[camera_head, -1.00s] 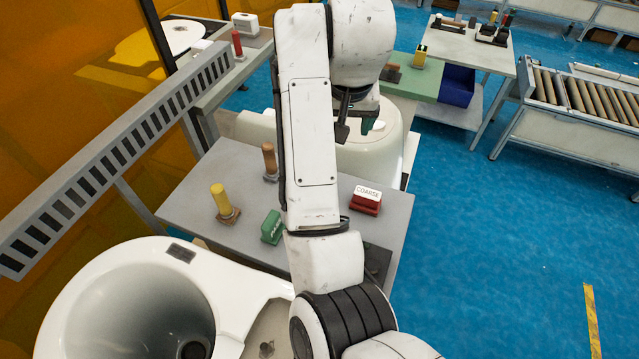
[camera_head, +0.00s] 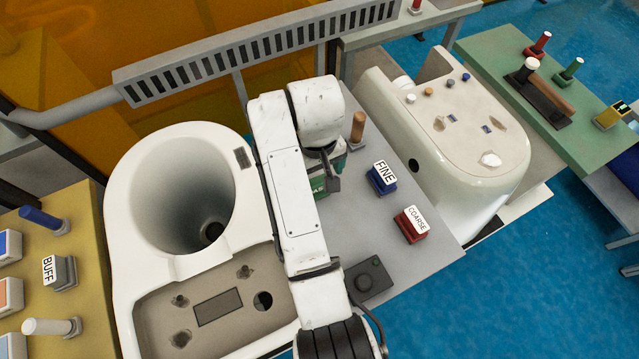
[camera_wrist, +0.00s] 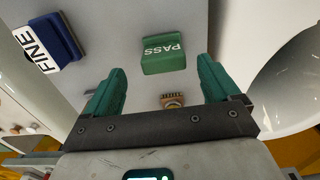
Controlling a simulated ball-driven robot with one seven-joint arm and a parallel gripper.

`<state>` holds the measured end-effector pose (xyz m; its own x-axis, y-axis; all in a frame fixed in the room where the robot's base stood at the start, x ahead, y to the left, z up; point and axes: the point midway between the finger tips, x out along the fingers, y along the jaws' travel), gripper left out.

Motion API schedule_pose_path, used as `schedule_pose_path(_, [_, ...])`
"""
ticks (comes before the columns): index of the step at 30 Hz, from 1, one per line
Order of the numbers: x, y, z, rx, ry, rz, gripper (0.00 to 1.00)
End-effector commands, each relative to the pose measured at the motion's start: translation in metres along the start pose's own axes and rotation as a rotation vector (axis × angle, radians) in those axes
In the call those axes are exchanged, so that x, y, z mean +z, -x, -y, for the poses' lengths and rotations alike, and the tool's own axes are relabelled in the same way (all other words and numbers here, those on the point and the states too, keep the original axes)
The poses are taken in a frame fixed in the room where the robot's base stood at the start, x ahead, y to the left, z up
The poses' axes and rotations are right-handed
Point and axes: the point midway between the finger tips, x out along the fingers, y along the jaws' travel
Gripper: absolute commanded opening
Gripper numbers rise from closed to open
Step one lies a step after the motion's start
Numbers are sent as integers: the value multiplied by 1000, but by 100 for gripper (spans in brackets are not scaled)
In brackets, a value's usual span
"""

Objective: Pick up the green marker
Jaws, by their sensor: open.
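My gripper (camera_wrist: 162,68) is open and empty over the grey table, well to the left of that peg. In the wrist view a green block labelled PASS (camera_wrist: 164,54) lies beyond and between the green fingers; I see no contact. In the head view my arm hides much of this block (camera_head: 318,187). The green peg is not in the wrist view.
On the grey table (camera_head: 425,255) stand a blue FINE block (camera_head: 381,178), a red COARSE block (camera_head: 411,225) and a brown peg (camera_head: 357,128). White toilet bodies stand left (camera_head: 130,235) and right (camera_head: 520,165).

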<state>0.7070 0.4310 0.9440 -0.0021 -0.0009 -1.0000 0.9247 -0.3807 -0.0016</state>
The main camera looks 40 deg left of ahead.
Motion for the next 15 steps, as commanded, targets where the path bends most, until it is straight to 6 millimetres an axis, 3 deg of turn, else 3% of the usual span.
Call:
schedule_pose_path(5, [0,-10,1,0,0,1,89])
schedule_pose_path(15, [2,-53,3,1,-2,1,89])
